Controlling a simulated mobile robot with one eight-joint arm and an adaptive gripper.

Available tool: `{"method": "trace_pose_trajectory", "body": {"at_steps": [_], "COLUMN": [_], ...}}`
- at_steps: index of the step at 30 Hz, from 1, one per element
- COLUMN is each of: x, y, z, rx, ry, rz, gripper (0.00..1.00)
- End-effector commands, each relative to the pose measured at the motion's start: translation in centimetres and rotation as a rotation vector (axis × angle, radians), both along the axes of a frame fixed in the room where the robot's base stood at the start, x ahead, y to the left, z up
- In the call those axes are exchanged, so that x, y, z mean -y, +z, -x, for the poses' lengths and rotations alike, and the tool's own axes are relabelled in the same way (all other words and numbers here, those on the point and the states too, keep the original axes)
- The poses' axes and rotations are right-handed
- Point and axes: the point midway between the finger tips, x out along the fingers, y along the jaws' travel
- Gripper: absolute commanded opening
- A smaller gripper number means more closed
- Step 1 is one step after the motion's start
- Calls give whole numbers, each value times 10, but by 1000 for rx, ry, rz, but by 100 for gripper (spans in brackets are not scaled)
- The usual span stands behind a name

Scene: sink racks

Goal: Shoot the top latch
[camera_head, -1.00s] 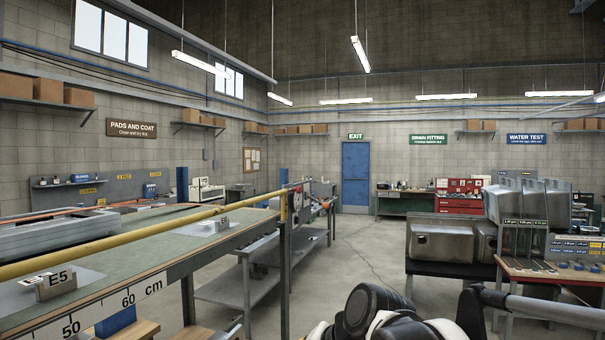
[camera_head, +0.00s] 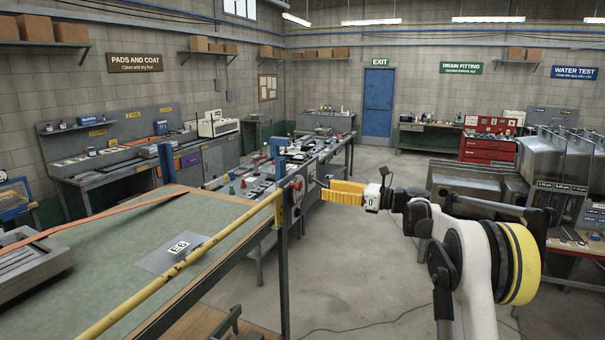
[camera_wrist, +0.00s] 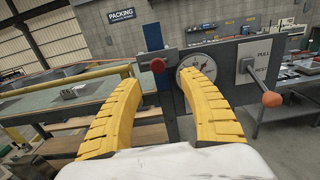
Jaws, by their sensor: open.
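My gripper (camera_wrist: 160,78) is open, its two yellow fingers spread wide with nothing between them. It shows in the head view (camera_head: 328,191), pointing left toward the panel on the post. In the wrist view, the grey panel (camera_wrist: 222,53) lies ahead with a red knob (camera_wrist: 157,65) at its left, between the fingertips in the picture. A round dial (camera_wrist: 197,63) sits beside it, partly behind the right finger. Farther right, a lever with an orange knob (camera_wrist: 272,99) stands out from a white labelled plate (camera_wrist: 254,60). I cannot tell which part is the top latch.
A yellow rail (camera_head: 190,258) runs along the green-topped bench (camera_head: 120,262) to the post (camera_head: 282,285). Steel sinks (camera_head: 470,170) stand at the right.

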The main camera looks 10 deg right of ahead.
Motion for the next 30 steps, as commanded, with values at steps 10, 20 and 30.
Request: {"method": "trace_pose_trajectory", "body": {"at_steps": [10, 20, 30], "x": [-53, -84, -85], "y": [1, 0, -1], "z": [-37, -60, -61], "rx": [1, 1, 2], "ry": [4, 1, 1], "rz": [2, 3, 4], "gripper": [49, 49, 35]}}
